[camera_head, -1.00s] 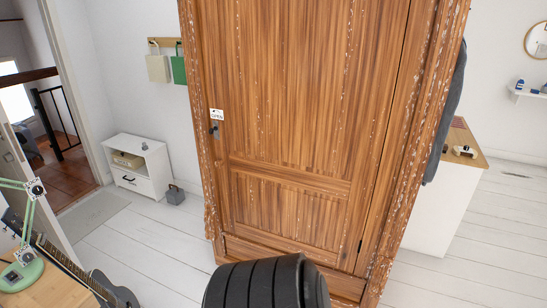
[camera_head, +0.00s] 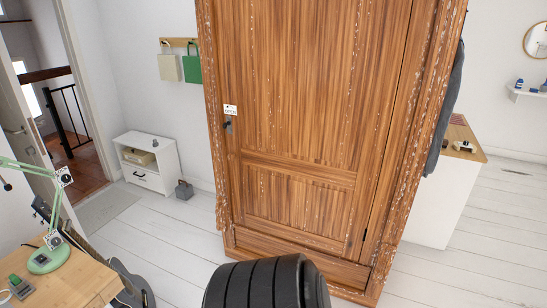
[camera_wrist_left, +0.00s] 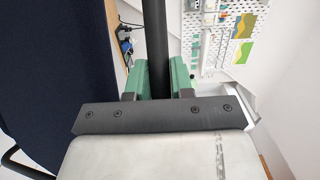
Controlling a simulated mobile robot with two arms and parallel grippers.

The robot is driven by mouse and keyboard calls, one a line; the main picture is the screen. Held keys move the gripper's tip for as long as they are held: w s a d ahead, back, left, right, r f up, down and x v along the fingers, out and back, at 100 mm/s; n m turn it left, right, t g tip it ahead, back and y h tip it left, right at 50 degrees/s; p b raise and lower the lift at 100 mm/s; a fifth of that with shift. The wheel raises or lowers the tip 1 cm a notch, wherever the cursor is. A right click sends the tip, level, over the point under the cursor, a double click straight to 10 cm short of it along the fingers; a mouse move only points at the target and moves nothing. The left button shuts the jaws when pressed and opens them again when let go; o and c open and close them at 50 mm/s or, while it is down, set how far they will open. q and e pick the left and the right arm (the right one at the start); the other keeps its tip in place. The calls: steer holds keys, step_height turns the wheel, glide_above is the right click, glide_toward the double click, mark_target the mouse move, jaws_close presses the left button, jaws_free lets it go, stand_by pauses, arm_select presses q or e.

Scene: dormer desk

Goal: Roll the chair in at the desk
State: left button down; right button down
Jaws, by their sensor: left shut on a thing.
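In the left wrist view my left gripper (camera_wrist_left: 160,78) is shut on a black bar (camera_wrist_left: 156,35), which runs up between its green fingers. A dark navy panel (camera_wrist_left: 45,70), which looks like part of the chair, fills the left side of that view. My right gripper is in neither view.
A tall wooden wardrobe (camera_head: 300,120) stands ahead. A guitar (camera_head: 130,285) is beside the desktop. A small white cabinet (camera_head: 148,160) stands by the doorway. A pegboard (camera_wrist_left: 222,35) shows in the wrist view.

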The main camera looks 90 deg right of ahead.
arm_select(q)
steer(key=shift+s+d+f, duration=0.25)
steer(key=shift+d+f, duration=0.05)
steer(key=shift+d, duration=0.1)
steer(key=c, duration=1.3)
jaws_free()
steer(key=shift+o, duration=1.3)
steer(key=shift+w, duration=0.15)
steer(key=shift+o, duration=0.6)
steer(key=shift+w+d, duration=0.15)
steer(key=shift+r, duration=0.15)
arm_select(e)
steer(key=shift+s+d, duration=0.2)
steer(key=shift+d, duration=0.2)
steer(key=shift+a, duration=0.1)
